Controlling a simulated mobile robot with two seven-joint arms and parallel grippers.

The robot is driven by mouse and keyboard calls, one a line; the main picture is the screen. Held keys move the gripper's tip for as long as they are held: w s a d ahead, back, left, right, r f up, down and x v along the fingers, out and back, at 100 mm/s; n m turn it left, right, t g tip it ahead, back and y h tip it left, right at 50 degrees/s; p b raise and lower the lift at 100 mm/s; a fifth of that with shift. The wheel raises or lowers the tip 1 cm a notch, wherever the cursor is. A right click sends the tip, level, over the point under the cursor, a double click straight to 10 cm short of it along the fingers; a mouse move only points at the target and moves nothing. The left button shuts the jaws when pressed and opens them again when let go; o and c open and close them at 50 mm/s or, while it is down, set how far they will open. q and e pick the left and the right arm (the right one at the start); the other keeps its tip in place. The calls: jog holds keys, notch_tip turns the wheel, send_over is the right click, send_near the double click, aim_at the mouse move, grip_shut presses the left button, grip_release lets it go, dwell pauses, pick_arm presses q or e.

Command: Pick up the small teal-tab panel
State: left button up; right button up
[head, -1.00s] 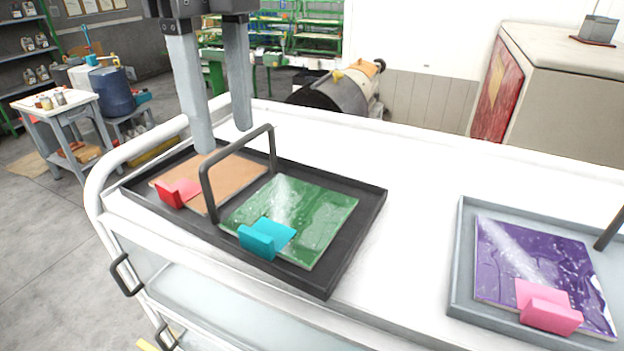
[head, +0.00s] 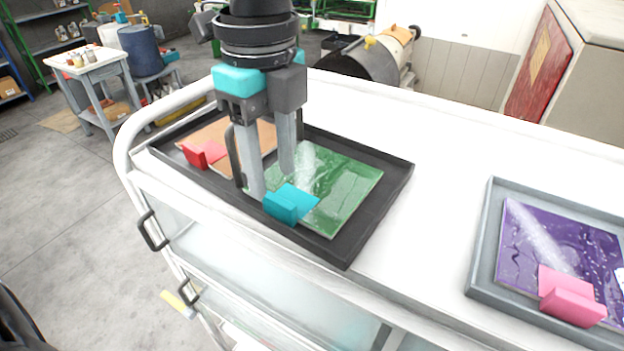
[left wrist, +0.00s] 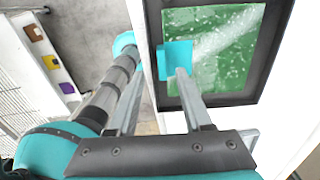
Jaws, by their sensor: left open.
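The green panel (head: 345,190) with a teal tab (head: 284,206) lies in the right part of the black tray (head: 372,225). The tab stands at the panel's front-left edge. My left gripper (head: 272,184) is open and points down over the tray, just behind and left of the tab. In the left wrist view the green panel (left wrist: 230,70) and teal tab (left wrist: 174,62) show beyond the open fingers (left wrist: 155,75). One finger overlaps the tab there; I cannot tell whether it touches. My right gripper is out of view.
A brown panel with a red tab (head: 194,156) lies in the tray's left part. The tray's dark handle (head: 235,160) stands beside my left fingers. A grey tray (head: 484,255) with a purple panel (head: 540,245) is at right. The white cart top (head: 430,150) between the trays is clear.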

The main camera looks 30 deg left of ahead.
aim_at(278, 199)
pick_arm(q)
jog(key=shift+w+d+f+p, duration=0.1)
jog(key=shift+f+p, duration=0.3)
jog(key=shift+f, duration=1.7)
jog(key=shift+c, duration=0.2)
grip_shut()
